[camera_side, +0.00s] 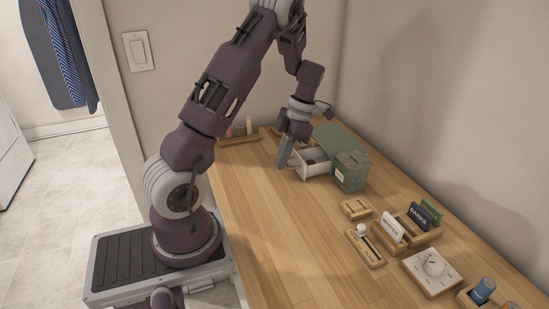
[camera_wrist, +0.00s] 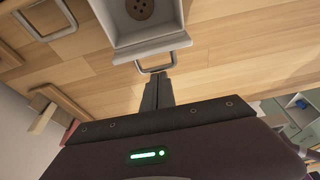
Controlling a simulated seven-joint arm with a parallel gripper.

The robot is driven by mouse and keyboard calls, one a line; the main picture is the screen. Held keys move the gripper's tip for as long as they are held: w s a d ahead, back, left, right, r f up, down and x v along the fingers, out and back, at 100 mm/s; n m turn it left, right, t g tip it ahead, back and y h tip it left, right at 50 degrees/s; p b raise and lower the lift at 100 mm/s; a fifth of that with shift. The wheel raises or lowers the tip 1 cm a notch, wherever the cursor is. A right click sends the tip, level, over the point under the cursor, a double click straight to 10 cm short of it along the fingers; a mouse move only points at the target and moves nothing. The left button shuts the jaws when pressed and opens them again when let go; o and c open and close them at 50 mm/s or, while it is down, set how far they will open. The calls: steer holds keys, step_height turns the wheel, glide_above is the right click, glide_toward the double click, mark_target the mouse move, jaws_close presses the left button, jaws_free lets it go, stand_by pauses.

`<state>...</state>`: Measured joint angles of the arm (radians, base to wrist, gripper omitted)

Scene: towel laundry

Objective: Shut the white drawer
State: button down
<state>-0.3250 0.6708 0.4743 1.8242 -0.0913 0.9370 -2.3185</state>
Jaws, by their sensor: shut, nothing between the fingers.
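The white drawer (camera_side: 314,168) stands pulled out of a green cabinet (camera_side: 340,140) on the wooden table. In the wrist view the drawer (camera_wrist: 152,47) shows at the top, with a brown round button-like thing (camera_wrist: 140,8) inside it. Its metal loop handle (camera_wrist: 155,68) points toward my gripper. My gripper (camera_side: 285,164) is shut and empty, held low in front of the drawer. In the wrist view the fingertips (camera_wrist: 158,76) lie close to the handle; I cannot tell whether they touch it.
A green container (camera_side: 351,172) stands right beside the drawer. Another loop handle (camera_wrist: 67,17) shows in the wrist view.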

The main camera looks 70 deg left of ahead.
mark_target(307, 162)
steer(key=shift+w, duration=0.15)
steer(key=w, duration=0.7)
steer(key=shift+w, duration=0.15)
steer(key=shift+w+r, duration=0.1)
steer(key=shift+w, duration=0.6)
